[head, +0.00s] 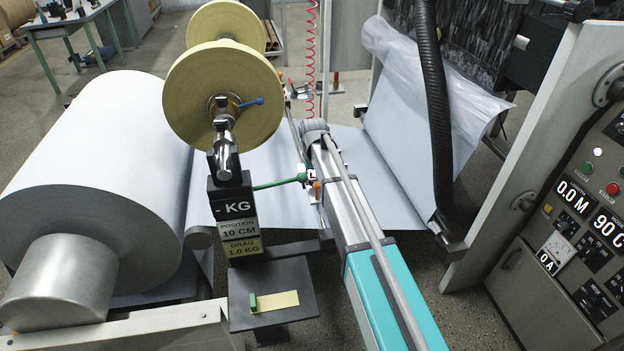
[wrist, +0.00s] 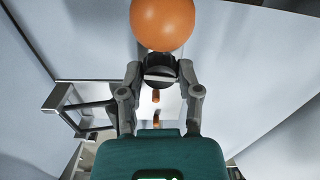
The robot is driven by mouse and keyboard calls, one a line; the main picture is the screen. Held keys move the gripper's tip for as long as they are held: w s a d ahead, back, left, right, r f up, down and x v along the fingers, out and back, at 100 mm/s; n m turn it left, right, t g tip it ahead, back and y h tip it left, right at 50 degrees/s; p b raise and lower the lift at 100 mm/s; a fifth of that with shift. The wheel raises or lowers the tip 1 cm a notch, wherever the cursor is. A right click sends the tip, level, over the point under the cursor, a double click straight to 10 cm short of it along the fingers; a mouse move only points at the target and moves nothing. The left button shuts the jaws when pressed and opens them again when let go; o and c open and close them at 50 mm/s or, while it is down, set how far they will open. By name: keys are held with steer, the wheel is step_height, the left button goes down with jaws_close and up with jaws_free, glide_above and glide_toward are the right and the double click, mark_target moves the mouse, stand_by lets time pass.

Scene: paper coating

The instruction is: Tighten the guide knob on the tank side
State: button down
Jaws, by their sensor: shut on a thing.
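In the wrist view my gripper (wrist: 160,68) has its two grey fingers closed in on a dark rounded knob (wrist: 160,72), one finger on each side. An orange ball (wrist: 162,22) shows just above the fingertips and overlaps the upper end of the grip. I cannot tell whether the ball and the dark knob are one part. In the head view a small orange knob (head: 317,187) sits by the end of a green handle (head: 280,182). I cannot make out my gripper clearly there.
A large paper roll (head: 90,160) lies at left. A yellow tape roll (head: 222,97) stands over a black gauge block (head: 231,208). A black hose (head: 434,100) hangs at right near the control panel (head: 580,240). White sheet surrounds the gripper in the wrist view.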

steer(key=shift+s+d, duration=0.1)
steer(key=shift+s, duration=0.05)
steer(key=c, duration=0.6)
jaws_free()
